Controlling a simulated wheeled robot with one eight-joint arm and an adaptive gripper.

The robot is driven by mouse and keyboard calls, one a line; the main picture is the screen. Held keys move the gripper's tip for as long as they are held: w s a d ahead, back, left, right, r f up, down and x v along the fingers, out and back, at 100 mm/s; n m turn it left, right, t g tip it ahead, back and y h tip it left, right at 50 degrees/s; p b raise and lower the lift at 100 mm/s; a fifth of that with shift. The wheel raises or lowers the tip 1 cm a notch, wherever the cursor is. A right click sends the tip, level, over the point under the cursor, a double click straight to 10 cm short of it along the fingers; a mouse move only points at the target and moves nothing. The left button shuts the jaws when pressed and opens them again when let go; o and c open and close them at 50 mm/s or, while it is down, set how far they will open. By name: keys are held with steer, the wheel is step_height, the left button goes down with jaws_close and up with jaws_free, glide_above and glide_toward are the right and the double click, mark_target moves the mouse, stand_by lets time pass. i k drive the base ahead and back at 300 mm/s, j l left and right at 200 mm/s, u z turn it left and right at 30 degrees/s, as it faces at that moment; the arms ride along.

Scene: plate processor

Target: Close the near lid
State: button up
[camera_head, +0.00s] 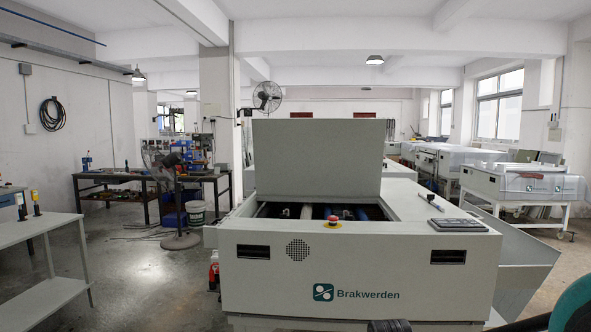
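The near lid (318,160) is a flat grey panel on the plate processor (268,290) in front of me. It stands raised and nearly upright. Below it the opening shows dark insides with white and blue rollers (346,213). Where the lid hinges cannot be seen clearly. My gripper does not show; only dark and teal parts, likely of my arm, show at the bottom right edge, apart from the lid.
A red button on a yellow base (332,222) sits on the machine's front top edge. A dark control panel (457,225) lies at the right. A grey table (42,240) stands left, and a floor fan (178,195) stands behind open floor.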

mark_target(314, 157)
steer(key=i+j+u, duration=0.15)
steer(key=u, duration=0.3)
steer(key=i+j+u, duration=0.1)
steer(key=u, duration=0.3)
steer(key=i+u, duration=0.2)
steer(key=u, duration=0.25)
steer(key=i, duration=5.15)
steer(key=i+j+z, duration=0.1)
steer(key=i+z, duration=0.25)
steer(key=i+j+z, duration=0.15)
steer(key=i+z, duration=0.25)
steer(key=i+j+z, duration=0.35)
steer(key=l+z, duration=0.1)
steer(key=z, duration=3.3)
steer(key=l, duration=0.1)
